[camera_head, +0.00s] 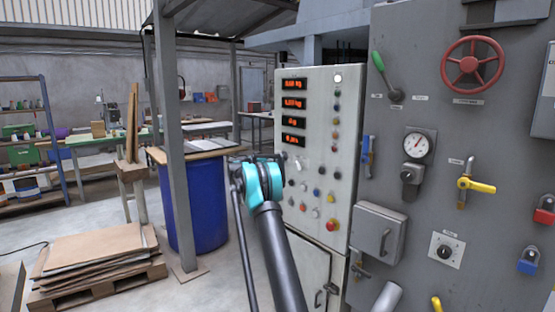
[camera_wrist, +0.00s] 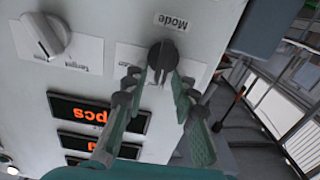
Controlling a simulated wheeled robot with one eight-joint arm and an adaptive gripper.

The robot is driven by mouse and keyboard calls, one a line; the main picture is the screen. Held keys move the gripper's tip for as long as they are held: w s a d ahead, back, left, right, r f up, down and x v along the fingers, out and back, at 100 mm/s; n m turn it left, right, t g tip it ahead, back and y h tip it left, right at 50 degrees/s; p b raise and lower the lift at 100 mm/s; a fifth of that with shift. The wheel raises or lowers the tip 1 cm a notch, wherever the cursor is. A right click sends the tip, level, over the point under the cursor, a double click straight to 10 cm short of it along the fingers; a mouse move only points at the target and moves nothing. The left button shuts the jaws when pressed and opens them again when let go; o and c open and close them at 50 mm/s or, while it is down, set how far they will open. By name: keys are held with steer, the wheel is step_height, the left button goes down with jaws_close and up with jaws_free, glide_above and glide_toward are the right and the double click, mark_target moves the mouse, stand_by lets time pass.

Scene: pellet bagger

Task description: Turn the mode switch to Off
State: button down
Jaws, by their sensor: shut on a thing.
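The mode switch (camera_wrist: 162,55) is a dark rotary knob on a white plate, with the word Mode printed upside down above it in the wrist view. My gripper (camera_wrist: 157,80) has its two fingers on either side of the knob and is shut on it. Part of the lettering on the plate is covered by the fingers and knob, so I cannot read the knob's position. In the head view, my arm's teal joint covers the left edge of the light control cabinet (camera_head: 327,120), and neither fingertips nor mode switch can be made out.
A white Target knob (camera_wrist: 43,36) sits beside the mode switch, with red-lit displays (camera_wrist: 98,115) close to the fingers. The head view shows several buttons, a red-knobbed control (camera_head: 332,225) and a blue barrel (camera_head: 195,200) left of my arm. A large grey machine stands right.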

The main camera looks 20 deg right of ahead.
steer(key=n, duration=0.3)
steer(key=w+n, duration=0.1)
steer(key=n, duration=0.3)
steer(key=f+n, duration=0.1)
steer(key=n, duration=0.3)
steer(key=shift+w+a, duration=0.2)
steer(key=shift+a, duration=0.1)
steer(key=shift+n, duration=0.4)
steer(key=c, duration=1.6)
jaws_free()
steer(key=shift+d, duration=0.1)
steer(key=v, duration=1.2)
